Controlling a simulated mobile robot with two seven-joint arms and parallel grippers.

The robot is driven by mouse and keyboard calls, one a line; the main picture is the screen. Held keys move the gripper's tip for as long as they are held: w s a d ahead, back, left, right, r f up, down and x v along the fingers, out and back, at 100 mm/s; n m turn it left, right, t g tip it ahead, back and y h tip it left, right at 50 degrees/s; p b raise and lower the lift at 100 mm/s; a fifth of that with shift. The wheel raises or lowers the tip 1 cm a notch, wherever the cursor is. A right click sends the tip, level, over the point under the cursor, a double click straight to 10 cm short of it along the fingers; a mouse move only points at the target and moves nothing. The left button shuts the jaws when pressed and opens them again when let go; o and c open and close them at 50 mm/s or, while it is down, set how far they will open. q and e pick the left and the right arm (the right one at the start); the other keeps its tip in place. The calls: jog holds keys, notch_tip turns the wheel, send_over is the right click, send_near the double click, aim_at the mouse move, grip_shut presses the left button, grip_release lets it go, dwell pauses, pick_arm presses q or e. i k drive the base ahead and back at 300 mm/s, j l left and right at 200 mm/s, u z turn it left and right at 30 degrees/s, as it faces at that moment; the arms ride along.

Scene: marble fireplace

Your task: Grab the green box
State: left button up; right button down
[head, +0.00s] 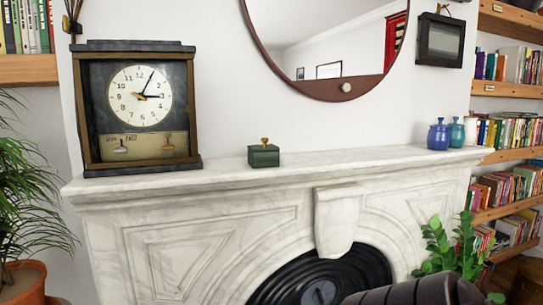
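The green box (263,157) is small and dark green, with a gold-coloured knob on its lid. It stands upright on the white marble mantel (330,170), left of the middle, with its lid on. Nothing touches it. Neither of my grippers shows in the head view. A dark rounded shape at the bottom right looks like part of one of my arms, but its gripper is out of frame.
A large clock (138,108) stands on the mantel left of the box. A blue jar (438,135) and a teal jar (456,132) stand at the right end. A round mirror (325,45) hangs above. Potted plants (25,190) flank the fireplace. The mantel between box and jars is clear.

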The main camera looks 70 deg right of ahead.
aim_at(264, 160)
jog(key=z, duration=2.1)
jog(key=i+l, duration=0.15)
jog(key=l, duration=0.2)
jog(key=i+l, duration=0.15)
jog(key=l, duration=0.2)
jog(key=i+l, duration=0.15)
jog(key=l, duration=0.2)
jog(key=i+l+u, duration=0.15)
jog(key=l, duration=0.2)
jog(key=l+u, duration=0.15)
jog(key=l, duration=0.2)
jog(key=i, duration=0.05)
